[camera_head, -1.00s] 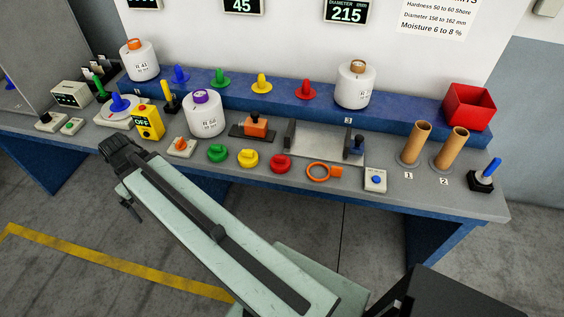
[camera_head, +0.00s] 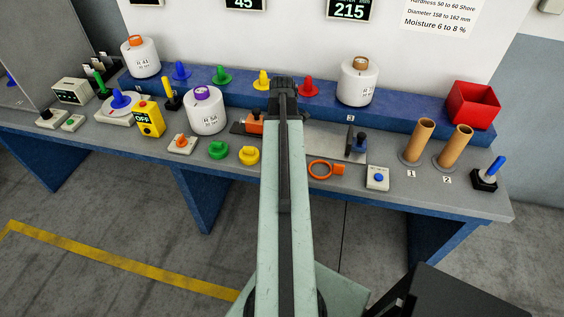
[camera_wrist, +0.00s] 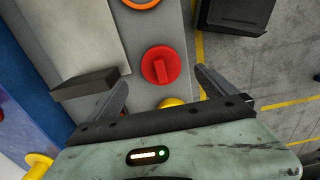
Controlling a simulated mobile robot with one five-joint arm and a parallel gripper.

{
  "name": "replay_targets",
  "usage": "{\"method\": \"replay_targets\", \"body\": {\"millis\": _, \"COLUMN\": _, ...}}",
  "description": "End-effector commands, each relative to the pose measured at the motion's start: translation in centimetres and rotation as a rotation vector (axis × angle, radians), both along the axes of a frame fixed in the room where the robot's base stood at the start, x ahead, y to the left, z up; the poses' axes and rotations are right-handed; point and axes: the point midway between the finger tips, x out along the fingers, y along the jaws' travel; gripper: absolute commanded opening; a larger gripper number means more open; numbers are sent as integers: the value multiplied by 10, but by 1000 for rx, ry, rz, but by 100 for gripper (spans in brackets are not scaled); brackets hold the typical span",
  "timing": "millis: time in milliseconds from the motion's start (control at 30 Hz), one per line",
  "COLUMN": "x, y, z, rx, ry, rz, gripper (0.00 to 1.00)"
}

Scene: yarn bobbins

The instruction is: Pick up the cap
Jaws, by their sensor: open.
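A round red cap (camera_wrist: 160,66) with a raised grip bar lies on the grey bench top in the wrist view, ahead of my gripper (camera_wrist: 162,80). The gripper is open, with one finger to each side of the cap's line and nothing held. In the head view my arm hides the red cap, and my gripper (camera_head: 284,84) is over the bench. A green cap (camera_head: 218,150) and a yellow cap (camera_head: 249,155) lie to its left at the front of the bench. The yellow cap (camera_wrist: 172,103) is partly hidden by my gripper in the wrist view.
An orange ring (camera_head: 320,169) and a blue-button box (camera_head: 377,178) lie to the right. A metal plate fixture (camera_head: 340,140) and an orange block device (camera_head: 255,124) stand behind. Several coloured cones and white bobbins line the blue shelf (camera_head: 320,104). Two cardboard tubes (camera_head: 420,142) stand further right.

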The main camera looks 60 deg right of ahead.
Motion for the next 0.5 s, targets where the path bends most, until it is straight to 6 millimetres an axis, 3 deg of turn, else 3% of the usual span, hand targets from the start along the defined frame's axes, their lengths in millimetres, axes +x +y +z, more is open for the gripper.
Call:
{"method": "replay_targets", "body": {"millis": 33, "x": 0, "y": 0, "z": -10, "rx": 0, "ry": 0, "rz": 0, "gripper": 96}}
{"method": "replay_targets", "body": {"millis": 233, "x": 0, "y": 1, "z": -16, "rx": 0, "ry": 0, "rz": -1, "gripper": 96}}
{"method": "replay_targets", "body": {"millis": 500, "x": 0, "y": 1, "z": -60, "rx": 0, "ry": -1, "rz": -2, "gripper": 96}}
